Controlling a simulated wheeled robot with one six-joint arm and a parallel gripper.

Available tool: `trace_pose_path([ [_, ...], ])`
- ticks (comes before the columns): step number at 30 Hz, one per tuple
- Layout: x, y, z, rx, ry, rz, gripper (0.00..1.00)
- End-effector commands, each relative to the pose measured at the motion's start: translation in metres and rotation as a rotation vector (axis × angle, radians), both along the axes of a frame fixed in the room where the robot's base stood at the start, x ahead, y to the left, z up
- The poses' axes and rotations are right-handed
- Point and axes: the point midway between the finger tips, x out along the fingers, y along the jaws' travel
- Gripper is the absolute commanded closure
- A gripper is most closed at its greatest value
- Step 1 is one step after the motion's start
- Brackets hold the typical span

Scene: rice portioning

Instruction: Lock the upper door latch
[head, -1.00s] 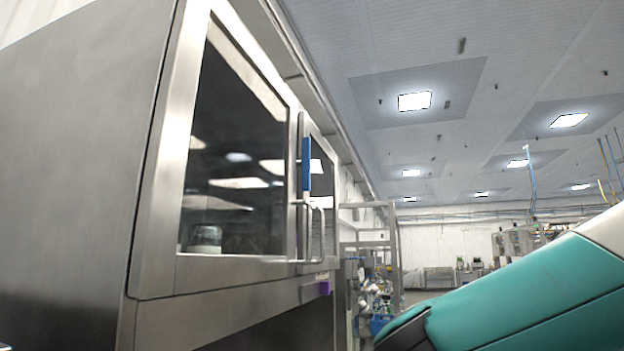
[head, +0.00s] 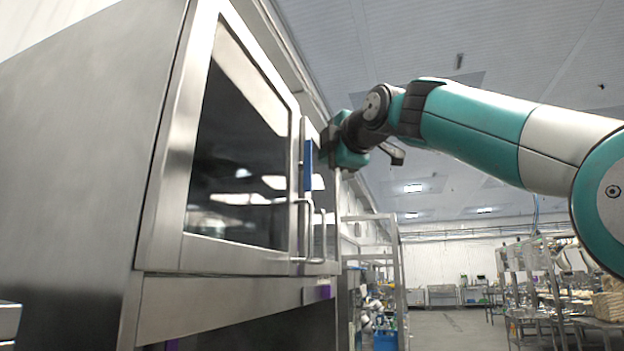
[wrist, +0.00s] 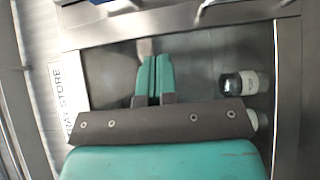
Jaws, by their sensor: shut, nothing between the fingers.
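The steel cabinet (head: 165,190) has two glass doors, a near door (head: 238,150) and a narrower far door (head: 322,235), and both look closed. A blue upright piece (head: 308,165) sits high at the seam between them, above the steel handles (head: 303,222). It may be the upper latch; its locking state is unclear. My gripper (wrist: 153,60) shows teal fingers together, empty, before a glass pane in the wrist view. In the head view my gripper's body is beside the far door's upper part, right of the blue piece; its fingertips are hidden there.
A steel bar (wrist: 180,18) crosses the top of the wrist view. A dark-lidded jar (wrist: 238,84) is seen through the glass. A sign (wrist: 70,105) ending in "STORE" is at left. A steel frame (head: 398,270) stands beyond the cabinet; open floor lies right of it.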

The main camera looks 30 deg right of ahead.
Motion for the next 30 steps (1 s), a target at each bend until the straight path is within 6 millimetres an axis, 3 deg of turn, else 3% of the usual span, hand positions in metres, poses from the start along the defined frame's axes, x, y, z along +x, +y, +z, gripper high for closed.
trace_pose_path([
  [6,0.002,0.000,-0.001,0.002,0.003,0.001,1.00],
  [11,0.017,-0.001,0.001,0.004,0.006,0.003,1.00],
  [24,0.105,-0.015,0.003,0.004,0.006,0.000,1.00],
  [30,0.120,-0.038,0.002,0.003,0.004,-0.001,1.00],
])
